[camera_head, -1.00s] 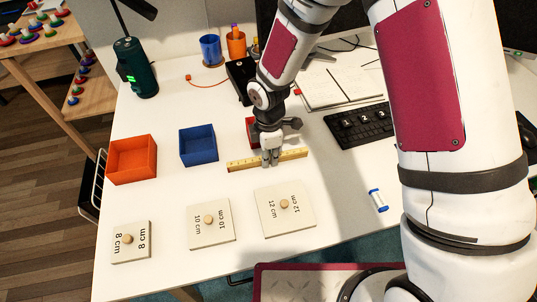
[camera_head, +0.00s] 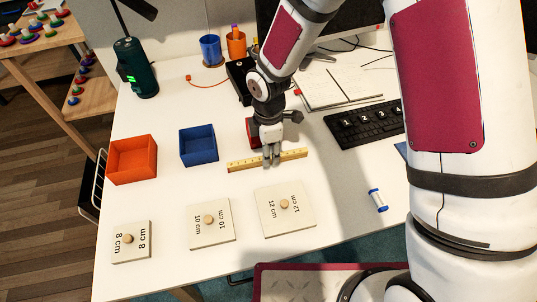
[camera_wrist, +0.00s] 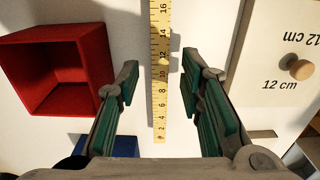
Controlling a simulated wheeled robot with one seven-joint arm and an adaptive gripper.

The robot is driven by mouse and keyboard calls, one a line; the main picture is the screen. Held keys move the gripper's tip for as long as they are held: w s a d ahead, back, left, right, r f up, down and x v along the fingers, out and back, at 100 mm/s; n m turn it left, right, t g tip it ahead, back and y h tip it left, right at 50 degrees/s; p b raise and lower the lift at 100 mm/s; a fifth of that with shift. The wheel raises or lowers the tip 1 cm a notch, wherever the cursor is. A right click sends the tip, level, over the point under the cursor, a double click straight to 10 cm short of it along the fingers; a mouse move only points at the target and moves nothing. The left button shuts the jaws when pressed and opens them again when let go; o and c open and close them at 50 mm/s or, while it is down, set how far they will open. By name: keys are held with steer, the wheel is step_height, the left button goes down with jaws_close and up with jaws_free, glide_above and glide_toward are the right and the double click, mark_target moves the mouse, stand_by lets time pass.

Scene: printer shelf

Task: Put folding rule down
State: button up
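In the wrist view the rule (camera_wrist: 160,100) runs between my two green-padded fingers, with a gap on each side. The fingers are open and do not appear to touch it. The height of the fingertips above the desk is hard to tell.
A red box (camera_wrist: 95,65), a blue box (camera_head: 198,160) and an orange box (camera_head: 132,178) stand nearby. Knobbed plates, including the 12 cm plate (camera_head: 270,222), lie in front. A keyboard (camera_head: 350,138) is to the right. Bare desk separates them.

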step_height(320, 180, up, 10)
steer(key=shift+f, duration=0.15)
steer(key=s+d+r+m+t, duration=0.1)
steer(key=s+d+r+m, duration=0.15)
steer(key=d+r, duration=0.2)
steer(key=s+d+r+m+h, duration=0.1)
steer(key=s+d+r+m, duration=0.1)
steer(key=d+r+m, duration=0.3)
steer(key=s+d+r+m+t, duration=0.1)
steer(key=s+d+r+m, duration=0.1)
steer(key=d+r, duration=0.3)
steer(key=s+d+r+m, duration=0.3)
steer(key=s+m, duration=0.2)
steer(key=s, duration=0.3)
steer(key=s+d+r+m+t+y, duration=0.1)
steer(key=s+d+r+m, duration=0.1)
steer(key=s+m, duration=0.4)
steer(key=shift+s+d+r+t, duration=0.3)
steer(key=shift+s+d+r, duration=0.1)
steer(key=shift+s+r, duration=0.55)
steer(key=shift+m, duration=0.25)
